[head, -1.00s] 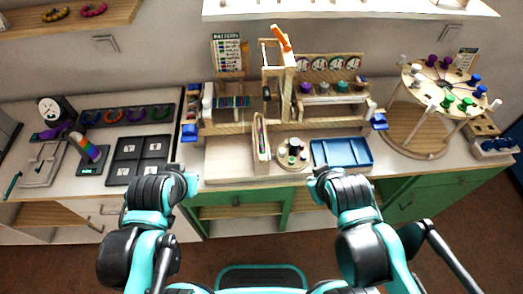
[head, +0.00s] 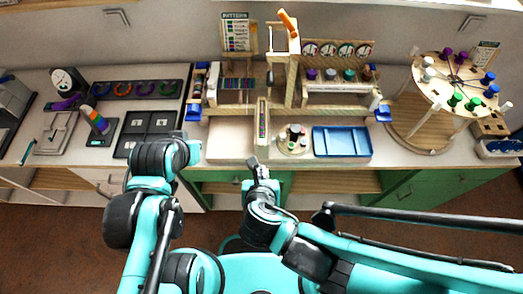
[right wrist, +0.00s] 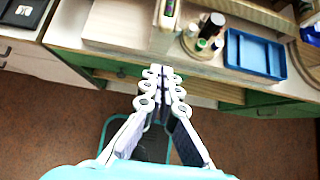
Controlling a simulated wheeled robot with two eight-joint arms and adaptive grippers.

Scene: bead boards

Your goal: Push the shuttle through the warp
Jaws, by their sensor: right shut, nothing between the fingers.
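A loom (head: 237,110) stands at the back middle of the counter, with dark warp threads (head: 237,86) at its left part. A narrow upright wooden holder (head: 262,140) in front of it carries a slim piece with coloured thread (head: 262,122), which looks like the shuttle. The holder's near end shows in the right wrist view (right wrist: 168,12). My right gripper (head: 254,163) is shut and empty at the counter's front edge, just short of the holder; its fingertips (right wrist: 160,72) meet in the right wrist view. My left arm is at left; its fingers cannot be made out.
A round tray (head: 294,148) of spools and a blue tray (head: 342,141) lie right of the holder. A round spool stand (head: 455,80) is at far right. A pattern card (head: 236,32) stands behind the loom. The pale board (head: 230,138) left of the holder is clear.

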